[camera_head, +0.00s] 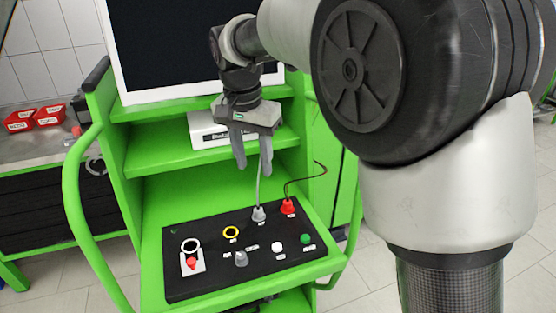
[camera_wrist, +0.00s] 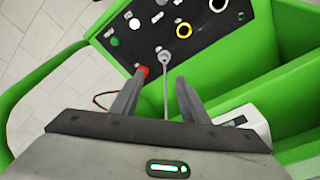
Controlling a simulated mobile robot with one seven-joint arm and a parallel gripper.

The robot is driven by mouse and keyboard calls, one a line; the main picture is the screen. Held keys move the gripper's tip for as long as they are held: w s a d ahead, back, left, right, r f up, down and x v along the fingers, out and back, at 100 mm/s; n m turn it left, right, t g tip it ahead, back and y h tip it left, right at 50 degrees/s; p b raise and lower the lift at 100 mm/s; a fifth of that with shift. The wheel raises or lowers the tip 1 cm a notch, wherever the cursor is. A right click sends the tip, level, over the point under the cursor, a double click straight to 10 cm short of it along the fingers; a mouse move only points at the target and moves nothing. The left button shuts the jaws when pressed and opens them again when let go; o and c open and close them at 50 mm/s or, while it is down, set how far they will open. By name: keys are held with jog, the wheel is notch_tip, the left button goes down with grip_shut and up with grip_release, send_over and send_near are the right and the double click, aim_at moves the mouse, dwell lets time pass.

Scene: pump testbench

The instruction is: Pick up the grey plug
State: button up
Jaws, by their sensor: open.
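The grey plug (camera_head: 259,214) stands upright in the black panel (camera_head: 200,270), with a grey cable rising from it. In the wrist view the grey plug (camera_wrist: 164,57) shows beyond the fingertips, near the middle between them, with its cable running back between the fingers. My gripper (camera_head: 252,168) points down above the back of the panel, above the grey plug and apart from it. In the wrist view my gripper (camera_wrist: 161,77) is open, with no plug between its fingers.
A red plug (camera_head: 288,206) with a dark cable stands just right of the grey plug. A second grey piece (camera_head: 241,259), a yellow ring (camera_head: 231,232) and a red button (camera_head: 192,263) are on the panel. A green shelf with a white device (camera_head: 207,131) is behind.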

send_over(258, 209)
jog(key=s, duration=0.2)
jog(key=f, duration=1.2)
jog(key=shift+w+f, duration=0.15)
jog(key=shift+w, duration=0.1)
jog(key=shift+w+f, duration=0.25)
jog(key=shift+f, duration=0.65)
jog(key=shift+w+f, duration=0.25)
jog(key=shift+f, duration=0.65)
jog(key=shift+w+f, duration=0.25)
jog(key=shift+f, duration=0.65)
jog(key=c, duration=1)
